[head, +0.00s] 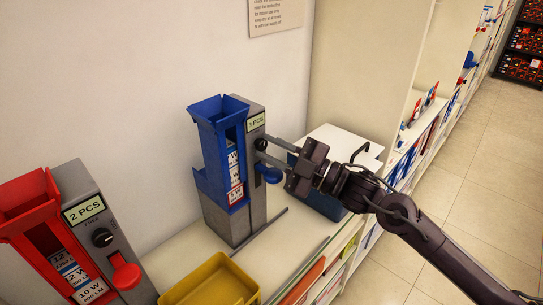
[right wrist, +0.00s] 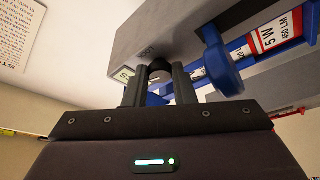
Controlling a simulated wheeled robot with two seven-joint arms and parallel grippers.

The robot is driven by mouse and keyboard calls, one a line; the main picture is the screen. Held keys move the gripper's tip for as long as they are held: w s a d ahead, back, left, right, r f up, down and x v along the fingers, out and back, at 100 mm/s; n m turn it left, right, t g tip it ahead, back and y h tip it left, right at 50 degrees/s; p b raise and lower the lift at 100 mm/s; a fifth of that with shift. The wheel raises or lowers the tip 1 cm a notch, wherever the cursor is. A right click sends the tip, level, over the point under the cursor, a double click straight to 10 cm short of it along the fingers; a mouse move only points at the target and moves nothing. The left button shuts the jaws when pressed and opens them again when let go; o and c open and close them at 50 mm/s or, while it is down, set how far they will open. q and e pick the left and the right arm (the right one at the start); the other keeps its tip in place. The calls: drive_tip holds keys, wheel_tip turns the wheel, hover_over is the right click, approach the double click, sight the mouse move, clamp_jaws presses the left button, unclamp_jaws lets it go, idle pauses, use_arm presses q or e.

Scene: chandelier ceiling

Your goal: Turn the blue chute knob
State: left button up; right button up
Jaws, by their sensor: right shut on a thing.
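The blue chute (head: 222,150) is set in a grey dispenser (head: 252,205) standing on the counter by the wall. Its dark round knob (head: 260,144) is on the grey side panel, under a label reading "3 PCS". My right gripper (head: 265,150) reaches in from the right with its fingers at the knob. In the right wrist view, the knob (right wrist: 159,72) sits between the two fingertips, and the gripper is shut on it. The fingers partly hide the knob. A blue round lever (head: 270,174) is just below the fingers; it also shows in the right wrist view (right wrist: 222,62). My left gripper is out of view.
A red chute dispenser (head: 90,235) marked "2 PCS" stands at the lower left. A yellow bin (head: 212,284) is in front, on the counter. A dark blue basket (head: 322,200) stands just behind my right gripper. Shelves run along the right.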

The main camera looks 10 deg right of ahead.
drive_tip(key=shift+n+g+b, duration=0.5)
drive_tip(key=shift+n+b, duration=0.05)
drive_tip(key=shift+n, duration=0.95)
drive_tip(key=shift+r+n, duration=0.1)
drive_tip(key=shift+n, duration=0.2)
drive_tip(key=o, duration=1)
drive_tip(key=shift+d, duration=0.1)
drive_tip(key=shift+b+v, duration=1.15)
drive_tip(key=shift+v, duration=2.7)
drive_tip(key=shift+d, duration=0.1)
